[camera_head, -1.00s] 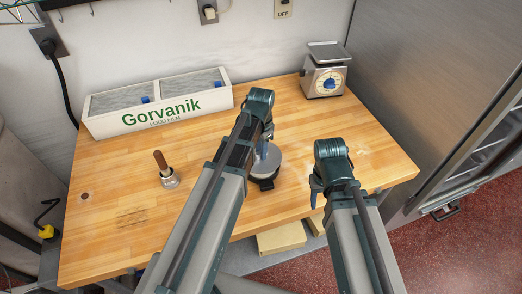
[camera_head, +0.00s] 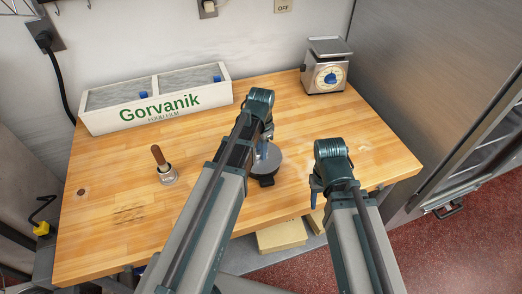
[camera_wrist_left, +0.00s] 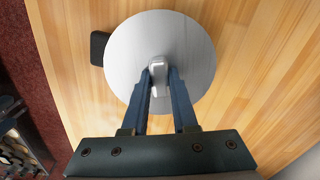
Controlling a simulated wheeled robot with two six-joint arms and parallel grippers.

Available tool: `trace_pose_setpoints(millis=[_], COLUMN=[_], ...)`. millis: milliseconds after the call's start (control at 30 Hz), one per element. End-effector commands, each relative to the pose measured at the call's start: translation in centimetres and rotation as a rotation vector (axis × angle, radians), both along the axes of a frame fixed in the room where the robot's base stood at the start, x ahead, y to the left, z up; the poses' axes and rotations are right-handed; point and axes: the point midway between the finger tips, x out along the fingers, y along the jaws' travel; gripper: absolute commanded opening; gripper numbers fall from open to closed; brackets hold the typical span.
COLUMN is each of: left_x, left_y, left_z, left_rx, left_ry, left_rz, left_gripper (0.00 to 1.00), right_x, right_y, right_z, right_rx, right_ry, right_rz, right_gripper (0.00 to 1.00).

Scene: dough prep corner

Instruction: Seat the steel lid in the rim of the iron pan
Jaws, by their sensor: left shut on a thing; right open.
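The steel lid (camera_head: 270,163) is a round grey disc with an upright knob (camera_wrist_left: 158,70). My left gripper (camera_head: 263,150) is shut on the knob, and its blue fingers (camera_wrist_left: 159,78) hold it from both sides in the left wrist view. The iron pan is almost wholly hidden under the lid. Its dark handle (camera_head: 266,181) sticks out at the near side, and also shows at the left of the lid in the wrist view (camera_wrist_left: 98,47). I cannot tell whether the lid touches the pan's rim. My right gripper (camera_head: 315,194) is open and empty, right of the pan.
A white Gorvanik film box (camera_head: 205,101) and a scale (camera_head: 325,77) stand at the back. The table's right part is clear.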

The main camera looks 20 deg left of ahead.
Motion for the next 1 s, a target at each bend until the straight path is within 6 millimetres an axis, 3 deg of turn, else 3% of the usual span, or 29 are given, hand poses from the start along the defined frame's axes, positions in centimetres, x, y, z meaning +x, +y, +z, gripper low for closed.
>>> trace_pose_setpoints(millis=[633, 667, 800, 833, 1000], left_x=[0.0, 0.0, 0.0, 0.0, 0.0], left_y=[0.0, 0.0, 0.0, 0.0, 0.0], left_z=[-1.1, -1.0, -0.9, -0.9, -0.9], left_rx=[0.000, 0.000, 0.000, 0.000, 0.000], left_ry=[0.000, 0.000, 0.000, 0.000, 0.000], left_rz=[0.000, 0.000, 0.000, 0.000, 0.000], left_gripper=[0.00, 0.30, 0.55, 0.61, 0.61], right_x=[0.0, 0.0, 0.0, 0.0, 0.0], right_y=[0.0, 0.0, 0.0, 0.0, 0.0], right_z=[-1.1, -1.0, -0.9, -0.9, -0.9], right_rx=[0.000, 0.000, 0.000, 0.000, 0.000], right_ry=[0.000, 0.000, 0.000, 0.000, 0.000], right_rz=[0.000, 0.000, 0.000, 0.000, 0.000], right_gripper=[0.50, 0.50, 0.50, 0.50, 0.50])
